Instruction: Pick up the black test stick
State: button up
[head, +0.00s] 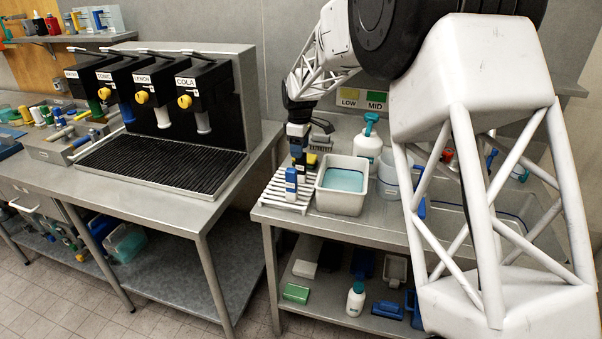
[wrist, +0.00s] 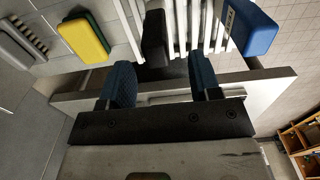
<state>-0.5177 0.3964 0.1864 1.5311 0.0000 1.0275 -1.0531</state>
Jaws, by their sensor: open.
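A dark block (wrist: 155,38), which looks like the black test stick, stands at the white slatted rack (wrist: 181,25) in the wrist view. My gripper (wrist: 160,65) is open, with one blue finger on each side of the line to this block. I cannot tell whether the fingers touch it. In the head view my gripper (head: 298,152) is low over the rack (head: 284,203), and the black stick is hard to make out there. A blue stick with a white label (head: 291,182) stands in front of my gripper; it also shows in the wrist view (wrist: 252,27).
A yellow and green sponge (wrist: 83,38) lies left of my gripper in the wrist view. A white tub of teal liquid (head: 341,202) stands right of the rack. A white bottle with a teal top (head: 369,145) is behind it. The drinks dispenser (head: 160,95) is left, across a gap.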

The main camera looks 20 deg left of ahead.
jog(key=shift+f, duration=0.15)
jog(key=shift+w+d+f, duration=0.1)
jog(key=shift+f, duration=1.15)
jog(key=shift+w+d+f, duration=0.1)
jog(key=shift+f, duration=1.1)
jog(key=c, duration=1)
jog(key=shift+r, duration=0.15)
notch_tip(320, 180, up, 10)
jog(key=shift+f, duration=0.15)
